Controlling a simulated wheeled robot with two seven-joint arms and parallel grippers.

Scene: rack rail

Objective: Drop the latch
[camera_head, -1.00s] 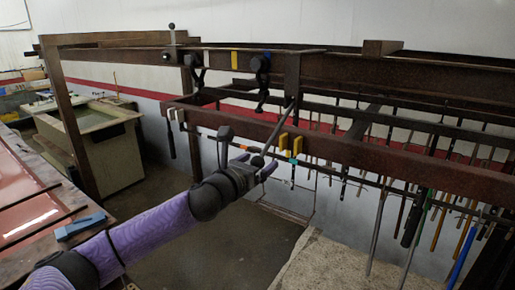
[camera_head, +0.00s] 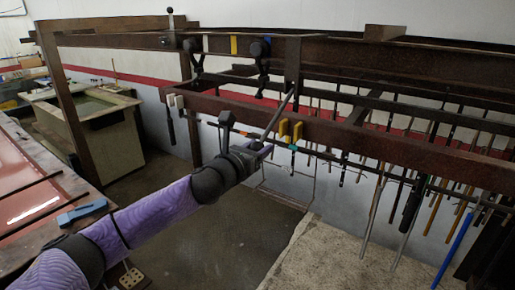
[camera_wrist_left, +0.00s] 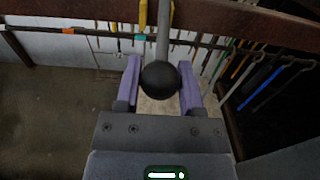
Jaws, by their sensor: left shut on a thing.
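A grey metal lever rod (camera_head: 281,113) slants down from the rusty rack rail (camera_head: 340,52), beside the upright bracket (camera_head: 292,68). My left gripper (camera_head: 264,149) is at the rod's lower end, below the rail. In the left wrist view, a black ball knob (camera_wrist_left: 160,79) on the end of the rod (camera_wrist_left: 163,38) sits between the two purple fingers (camera_wrist_left: 160,72), which are shut on it. A second lever with a small ball top (camera_head: 170,19) stands upright at the rail's left end. My right gripper is not in view.
A lower rusty beam (camera_head: 395,148) runs across in front, with yellow clamps (camera_head: 290,131) close to my gripper. Several rods and tools hang behind it at right. A tank (camera_head: 108,145) and a table with a blue block (camera_head: 82,213) are at left.

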